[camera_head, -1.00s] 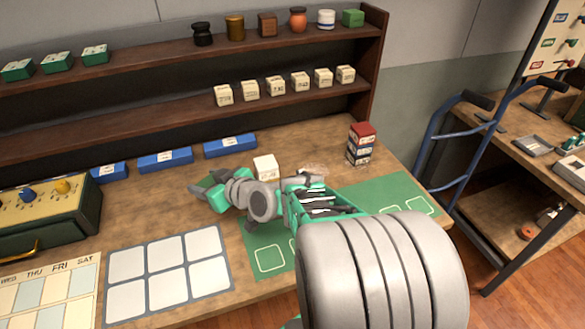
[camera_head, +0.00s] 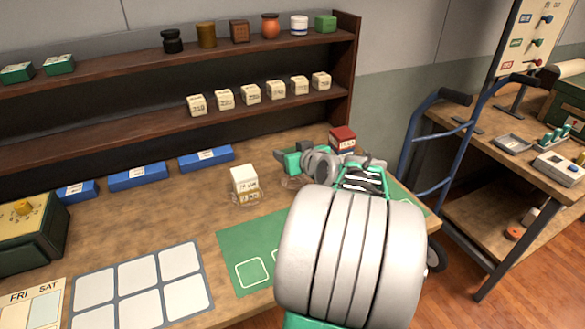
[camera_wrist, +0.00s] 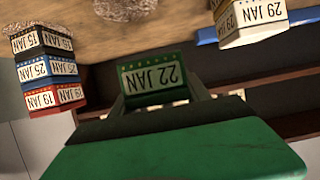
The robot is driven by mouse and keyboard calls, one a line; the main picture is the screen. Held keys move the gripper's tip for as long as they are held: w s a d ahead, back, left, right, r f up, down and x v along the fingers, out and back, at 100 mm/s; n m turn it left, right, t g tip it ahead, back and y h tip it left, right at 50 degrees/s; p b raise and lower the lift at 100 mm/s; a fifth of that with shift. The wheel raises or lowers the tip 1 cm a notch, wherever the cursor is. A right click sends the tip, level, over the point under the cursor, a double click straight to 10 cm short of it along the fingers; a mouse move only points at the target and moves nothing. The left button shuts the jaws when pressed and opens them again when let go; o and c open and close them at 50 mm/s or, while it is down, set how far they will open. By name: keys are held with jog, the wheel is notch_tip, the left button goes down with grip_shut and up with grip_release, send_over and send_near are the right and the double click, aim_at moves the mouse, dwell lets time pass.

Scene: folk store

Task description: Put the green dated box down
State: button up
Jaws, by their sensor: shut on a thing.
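The green dated box (camera_wrist: 155,78) reads 22 JAN and appears upside down in the wrist view. My gripper (camera_wrist: 160,92) is shut on it, with a finger on each side. In the head view my gripper (camera_head: 296,160) is above the back part of the workbench, between a cream dated stack (camera_head: 245,184) and a red-topped stack (camera_head: 342,140). My wrist partly covers the red-topped stack. The wrist view shows the box apart from both stacks. Its underside is hidden.
A round mat (camera_head: 294,182) lies below my gripper. A green mat (camera_head: 240,255) with white outlines lies in front, partly hidden by my arm. Blue trays (camera_head: 206,158) line the back. A shelf (camera_head: 150,118) of dated boxes rises behind. A blue hand truck (camera_head: 437,145) stands right.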

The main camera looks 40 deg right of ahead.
jog(key=w+d+f, duration=0.1)
jog(key=f, duration=0.1)
jog(key=w+d+f, duration=0.2)
jog(key=f, duration=0.1)
jog(key=shift+w+d+f, duration=0.1)
jog(key=shift+w+f, duration=0.1)
jog(key=shift+f, duration=0.15)
notch_tip(320, 180, down, 3)
jog(key=shift+w+d+f, duration=0.1)
jog(key=shift+d+f, duration=0.05)
jog(key=shift+f, duration=0.1)
jog(key=shift+f, duration=0.1)
jog(key=o, duration=1.6)
